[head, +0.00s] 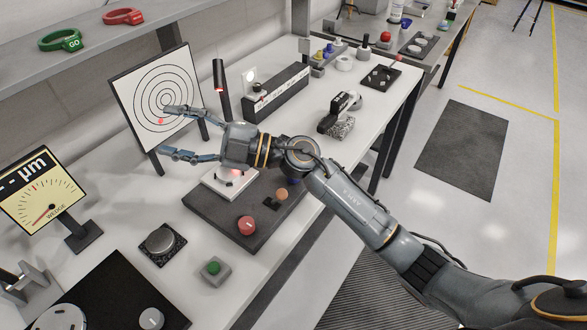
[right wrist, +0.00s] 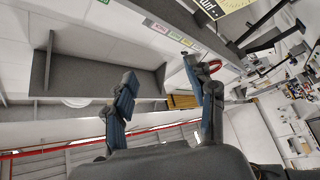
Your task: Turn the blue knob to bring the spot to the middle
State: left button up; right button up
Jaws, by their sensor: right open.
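The target board (head: 135,75) with concentric rings stands at the back of the bench. A dark base plate (head: 205,222) carries a red knob (head: 246,225), an orange knob (head: 281,194) and a dark blue knob (head: 293,181), mostly hidden by my right arm. My right gripper (head: 168,131) is open and empty, its fingers pointing left in front of the board. In the right wrist view its two fingers (right wrist: 160,85) stand apart with nothing between them. My left gripper is not in view.
A wedge gauge (head: 42,190), a round black-based knob (head: 160,240) and a green button box (head: 213,269) stand at the left. A shelf (head: 85,50) holds green and red rings above. A black box (head: 275,95) and small device (head: 340,115) stand behind the arm.

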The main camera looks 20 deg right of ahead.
jog(key=w+d+f+n+g+h, duration=0.2)
jog(key=d+f+n+g+h, duration=0.25)
jog(key=f+g+h, duration=0.45)
jog(key=w+d+m+t+h, duration=0.25)
jog(key=d+m+h, duration=0.25)
jog(key=d+h, duration=0.95)
jog(key=d+f+y+p, duration=0.1)
jog(key=f, duration=0.3)
jog(key=d+f+y+p, duration=0.1)
jog(key=f, duration=0.4)
jog(key=w+d+f+y+p, duration=0.1)
jog(key=f+y+p, duration=0.1)
jog(key=f, duration=0.2)
jog(key=shift+d+f+g, duration=0.25)
jog(key=shift+f+g, duration=0.05)
jog(key=shift+g, duration=0.05)
jog(key=c, duration=1.2)
jog(key=shift+o, duration=0.2)
